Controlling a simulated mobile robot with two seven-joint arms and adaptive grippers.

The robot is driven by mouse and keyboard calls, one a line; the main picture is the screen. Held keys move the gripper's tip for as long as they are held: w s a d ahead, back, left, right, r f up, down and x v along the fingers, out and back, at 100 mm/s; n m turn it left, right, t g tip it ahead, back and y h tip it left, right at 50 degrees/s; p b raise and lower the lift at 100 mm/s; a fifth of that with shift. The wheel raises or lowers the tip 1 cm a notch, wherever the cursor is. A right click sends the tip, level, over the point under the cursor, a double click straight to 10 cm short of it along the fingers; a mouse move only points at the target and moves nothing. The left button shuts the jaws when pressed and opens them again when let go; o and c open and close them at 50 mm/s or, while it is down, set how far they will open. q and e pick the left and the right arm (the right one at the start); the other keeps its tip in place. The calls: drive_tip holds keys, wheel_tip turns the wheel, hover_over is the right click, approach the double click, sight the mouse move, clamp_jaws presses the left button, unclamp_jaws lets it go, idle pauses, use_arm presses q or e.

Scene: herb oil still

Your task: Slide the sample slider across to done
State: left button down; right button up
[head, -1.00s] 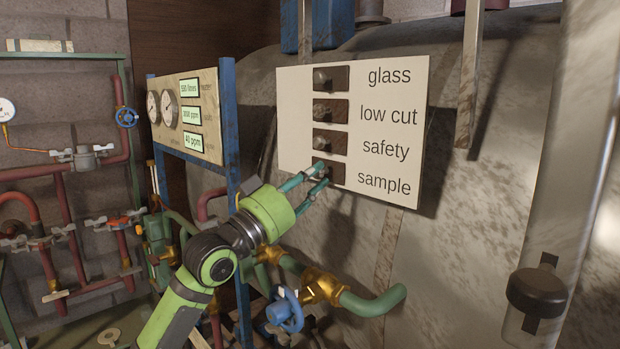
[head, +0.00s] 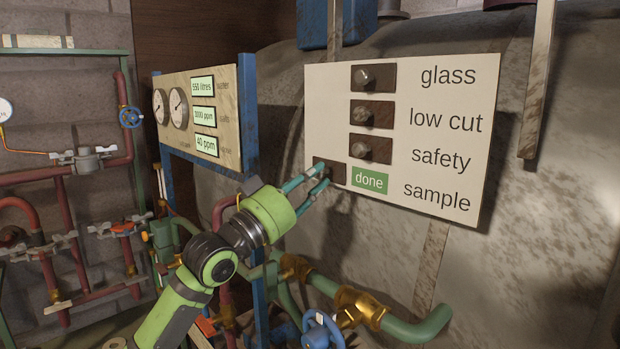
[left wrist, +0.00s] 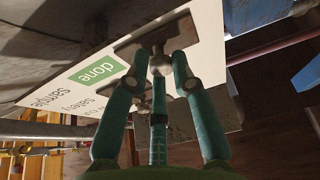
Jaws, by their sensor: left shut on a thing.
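The sample slider (head: 338,174) is a dark brown plate at the lower left of the white board (head: 325,110), left of the word "sample". A green "done" label (head: 369,181) shows uncovered just right of it. My left gripper (head: 323,170) is shut on the slider's knob, which its fingertips mostly hide in the head view. In the left wrist view the fingers (left wrist: 160,66) close around the knob in front of the dark slider plate (left wrist: 150,37), beside the "done" label (left wrist: 98,71). My right gripper is not in view.
The glass (head: 374,77), low cut (head: 372,114) and safety (head: 371,149) sliders sit in a column above, further right. A gauge panel (head: 198,115) on blue posts stands left. Brass valves and green pipes (head: 415,326) run below the board.

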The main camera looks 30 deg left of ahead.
use_arm(q)
drive_tip(key=c, duration=1.1)
unclamp_jaws()
drive_tip(key=shift+s+a+r, duration=0.1)
drive_tip(key=shift+a+r, duration=0.25)
drive_tip(key=shift+r, duration=0.15)
drive_tip(key=v, duration=1.2)
drive_tip(key=shift+f, duration=0.4)
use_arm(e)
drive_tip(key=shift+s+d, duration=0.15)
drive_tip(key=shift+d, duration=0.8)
